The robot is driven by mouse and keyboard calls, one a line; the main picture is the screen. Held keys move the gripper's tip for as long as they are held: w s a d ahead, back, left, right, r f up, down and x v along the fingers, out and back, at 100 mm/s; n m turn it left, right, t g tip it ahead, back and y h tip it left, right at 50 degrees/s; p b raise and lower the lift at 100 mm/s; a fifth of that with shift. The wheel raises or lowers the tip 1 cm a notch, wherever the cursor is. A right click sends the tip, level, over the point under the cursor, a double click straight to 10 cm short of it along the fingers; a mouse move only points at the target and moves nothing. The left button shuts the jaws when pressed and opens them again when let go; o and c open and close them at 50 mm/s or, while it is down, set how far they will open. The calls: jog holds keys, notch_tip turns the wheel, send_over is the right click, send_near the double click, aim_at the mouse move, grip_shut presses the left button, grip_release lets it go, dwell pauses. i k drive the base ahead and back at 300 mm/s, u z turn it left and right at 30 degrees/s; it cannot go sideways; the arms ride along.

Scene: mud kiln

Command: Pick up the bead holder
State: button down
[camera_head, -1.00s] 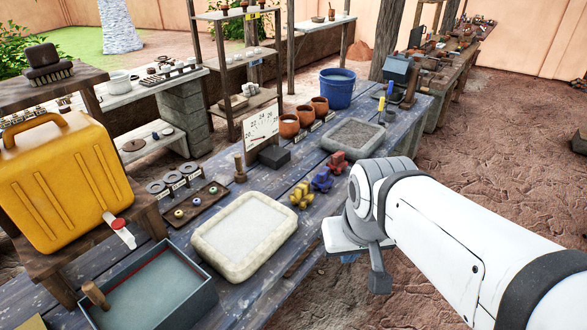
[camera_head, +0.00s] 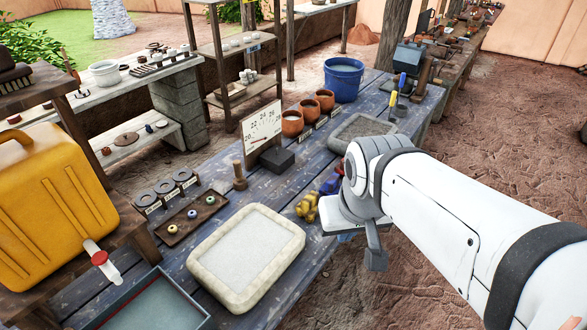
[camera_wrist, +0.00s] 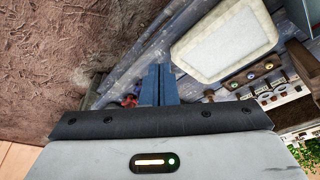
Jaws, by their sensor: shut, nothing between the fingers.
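I take the bead holder to be the small dark wooden tray (camera_head: 182,222) with three small coloured beads on it, one yellowish, one blue and one greenish. It lies flat on the blue plank table (camera_head: 228,206), left of the pale slab and in front of the row of grey rings. It also shows at the right of the wrist view (camera_wrist: 243,80). My gripper (camera_wrist: 158,72) is shut and empty, its blue fingers together. It is at the table's right side, apart from the holder, with the pale slab between them. In the head view my arm mostly hides the fingers.
A pale rounded slab (camera_head: 247,257) lies beside the holder. A wooden peg (camera_head: 239,178), a dial board (camera_head: 262,130), clay pots (camera_head: 292,123) and a blue bucket (camera_head: 343,80) stand farther back. A yellow jerrycan (camera_head: 50,205) is left. Yellow and blue lumps (camera_head: 308,207) sit near my arm.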

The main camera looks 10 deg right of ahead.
aim_at(307, 207)
jog(key=u, duration=2.2)
jog(key=k, duration=1.1)
jog(key=z, duration=1.75)
jog(key=i, duration=1)
jog(key=z, duration=0.1)
